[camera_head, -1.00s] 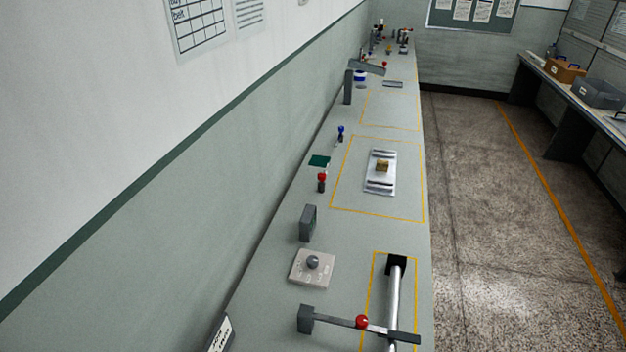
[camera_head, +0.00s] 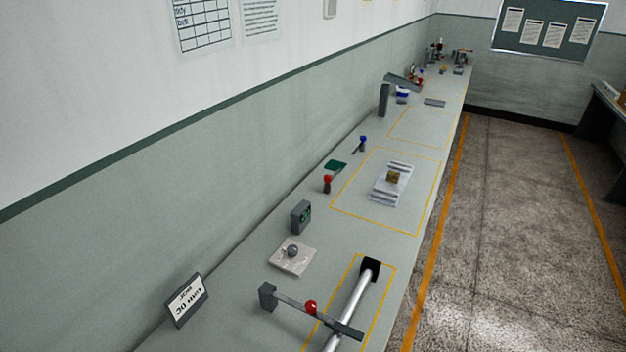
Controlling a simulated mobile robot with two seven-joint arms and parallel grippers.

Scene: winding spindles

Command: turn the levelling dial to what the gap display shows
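The levelling dial is a grey knob (camera_head: 292,251) on a pale square plate (camera_head: 287,262), on the bench along the wall. Its pointer and marks are too small to read. Just behind it stands a dark grey box, the gap display (camera_head: 300,216), with a small green readout on its right-hand face. I cannot read the figure. Neither of my grippers is in view.
A grey bar with a red ball (camera_head: 311,307) reaches across a metal roller (camera_head: 349,308) at the front. A lettered sign (camera_head: 187,299) stands by the wall. Red (camera_head: 327,184) and blue (camera_head: 362,143) knobbed levers stand further back. The floor (camera_head: 480,260) to the right is clear.

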